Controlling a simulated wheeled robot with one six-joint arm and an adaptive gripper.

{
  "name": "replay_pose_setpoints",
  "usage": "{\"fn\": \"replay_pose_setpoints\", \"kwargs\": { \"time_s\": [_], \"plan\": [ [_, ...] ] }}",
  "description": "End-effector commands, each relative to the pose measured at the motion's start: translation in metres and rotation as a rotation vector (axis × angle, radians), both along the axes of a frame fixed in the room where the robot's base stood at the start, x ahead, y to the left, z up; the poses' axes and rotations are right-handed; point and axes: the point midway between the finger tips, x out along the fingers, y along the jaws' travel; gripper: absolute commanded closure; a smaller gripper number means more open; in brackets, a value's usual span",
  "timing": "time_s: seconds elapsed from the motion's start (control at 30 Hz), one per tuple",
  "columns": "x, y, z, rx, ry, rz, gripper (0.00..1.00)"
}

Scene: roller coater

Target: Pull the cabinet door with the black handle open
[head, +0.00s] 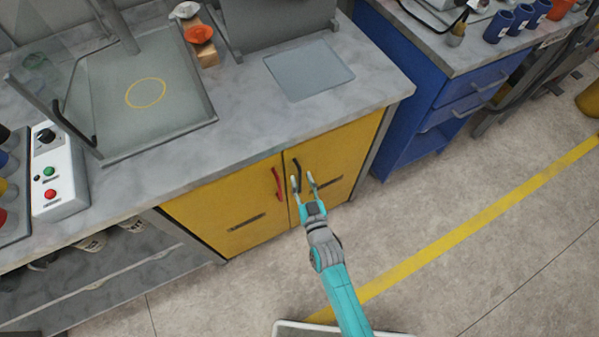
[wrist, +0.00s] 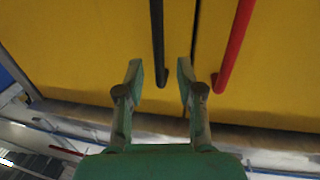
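A yellow cabinet under the counter has two doors side by side. In the head view, the right door (head: 335,160) bears a curved black handle (head: 297,172) near the middle seam, and the left door (head: 225,205) bears a red handle (head: 277,184). My gripper (head: 303,179) is open and empty in front of the black handle. In the wrist view, the black handle (wrist: 157,40) runs down to between the two spread fingers of my gripper (wrist: 160,75); contact cannot be told. The red handle (wrist: 236,45) lies outside the fingers on the right. Both doors look shut.
A grey counter (head: 375,85) overhangs the doors. A blue drawer unit (head: 405,125) stands to the right, with a gap between. An open shelf (head: 110,270) is at left. The floor (head: 450,230) before the cabinet is clear, with a yellow line across it.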

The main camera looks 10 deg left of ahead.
Motion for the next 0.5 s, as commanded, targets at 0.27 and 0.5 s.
{"fn": "replay_pose_setpoints", "kwargs": {
  "time_s": [0.27,0.5],
  "plan": [
    [0.026,0.011,0.0,0.0,-0.001,0.0,0.63],
    [0.029,0.012,0.0,0.0,0.0,0.0,0.63]
  ]
}}
